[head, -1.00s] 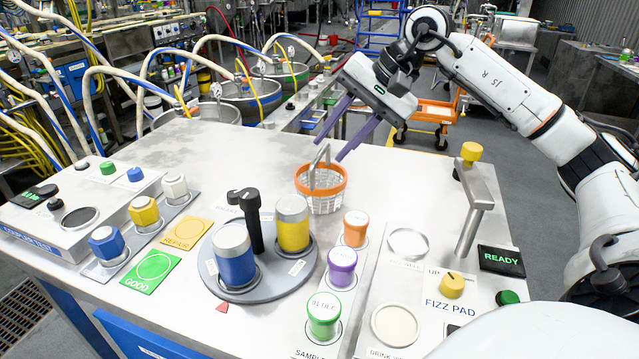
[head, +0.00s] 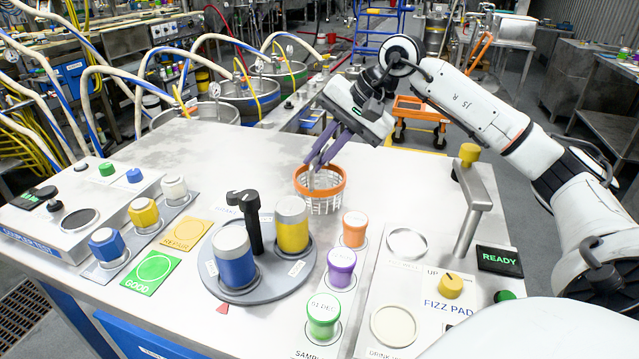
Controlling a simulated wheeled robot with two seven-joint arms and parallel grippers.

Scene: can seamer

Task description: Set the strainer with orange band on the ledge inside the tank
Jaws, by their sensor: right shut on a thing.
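The strainer with orange band (head: 322,206) is a white mesh basket with an upright grey handle. It stands on the light worktop near its back edge. My right gripper (head: 316,163) reaches down from the upper right, its purple fingers shut on the strainer's handle, which they partly hide. The strainer looks upright; I cannot tell whether it has left the worktop. Round steel vessels (head: 207,111) stand behind the worktop at the upper left; I cannot tell which is the tank, and no inner ledge shows. My left gripper is not in view.
A turntable (head: 252,290) with blue and yellow cans and a black post stands in front of the strainer. Coloured sample cans (head: 342,268) and a lever stand (head: 474,205) are to the right. Hoses hang over the vessels.

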